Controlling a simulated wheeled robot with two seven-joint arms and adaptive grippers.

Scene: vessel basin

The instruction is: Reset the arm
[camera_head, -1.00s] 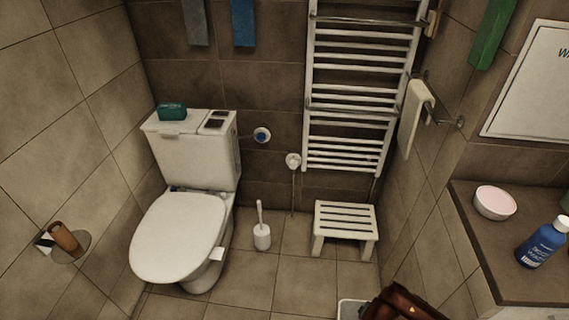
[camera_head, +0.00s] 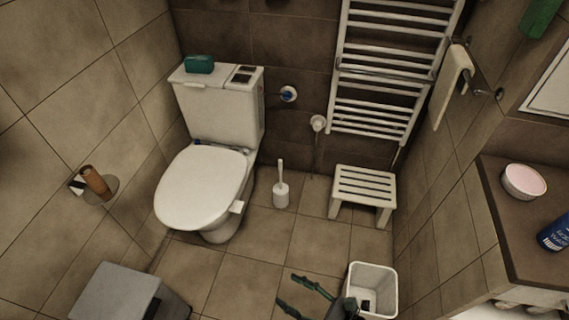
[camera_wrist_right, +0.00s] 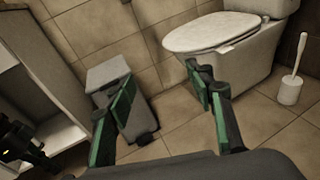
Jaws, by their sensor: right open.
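My right gripper (camera_head: 287,290) shows at the bottom of the head view, its dark green fingers spread and empty, above the floor and left of the white bin. In the right wrist view the fingers of this gripper (camera_wrist_right: 160,75) are apart with only floor, bin and toilet behind them. The left gripper does not show in the head view.
A toilet (camera_head: 203,188) stands at the back wall, with a brush (camera_head: 281,193) and a white stool (camera_head: 362,188) beside it. A grey bin (camera_head: 115,290) is front left, a white bin (camera_head: 385,281) front right. The counter (camera_head: 505,220) holds a bowl and blue bottle. Middle floor is clear.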

